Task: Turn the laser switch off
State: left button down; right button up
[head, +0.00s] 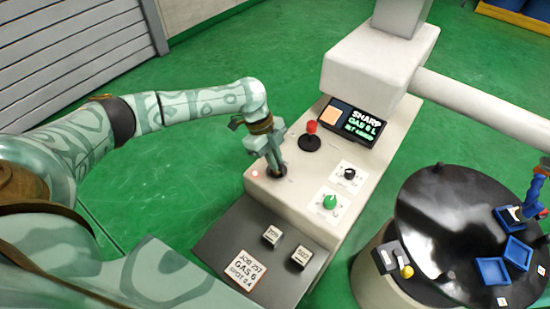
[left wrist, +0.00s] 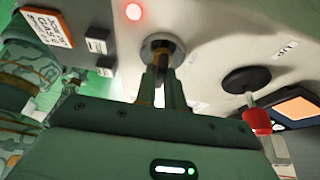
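The switch that my left gripper is at, presumably the laser switch, is a short lever in a round grey collar (left wrist: 162,50) on the pale console; its dark base (head: 277,171) shows in the head view. A small red lamp (left wrist: 133,12) glows beside it, and this lamp also shows in the head view (head: 255,173). My left gripper (head: 268,150) points down at the switch. In the left wrist view its two fingers (left wrist: 161,85) stand close on either side of the lever and appear shut on it. The fingers hide much of the lever. My right gripper is not in view.
A red-topped joystick (head: 311,130) stands close by, with a display (head: 352,122) behind it. A green knob (head: 330,202) and a black knob (head: 349,173) sit to the right. Two small blocks (head: 272,235) and a label plate lie on the dark front ledge. A black round table (head: 425,210) stands right.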

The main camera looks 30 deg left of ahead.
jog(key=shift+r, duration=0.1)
pick_arm(q)
jog(key=shift+r+n+p, duration=0.2)
jog(key=shift+n+p, duration=0.2)
jog(key=shift+p, duration=0.35)
jog(key=n+t+y+p, duration=0.1)
jog(key=n+p, duration=0.3)
jog(key=p, duration=0.1)
jog(key=n+t+y+p, duration=0.1)
jog(key=n+t+p, duration=0.1)
jog(key=n+p, duration=0.3)
jog(key=n+t+p, duration=0.1)
jog(key=n+p, duration=0.4)
jog(key=p, duration=0.2)
jog(key=shift+s+d+t+y, duration=0.25)
jog(key=shift+s+t+y, duration=0.05)
jog(key=shift+s+y, duration=0.1)
jog(key=shift+f+n+t+y+p, duration=0.15)
jog(key=shift+n+y+p, duration=0.15)
jog(key=shift+n+p, duration=0.5)
jog(key=shift+n+t+y+p, duration=0.15)
jog(key=shift+n+y+p, duration=0.15)
jog(key=shift+n+p, duration=0.45)
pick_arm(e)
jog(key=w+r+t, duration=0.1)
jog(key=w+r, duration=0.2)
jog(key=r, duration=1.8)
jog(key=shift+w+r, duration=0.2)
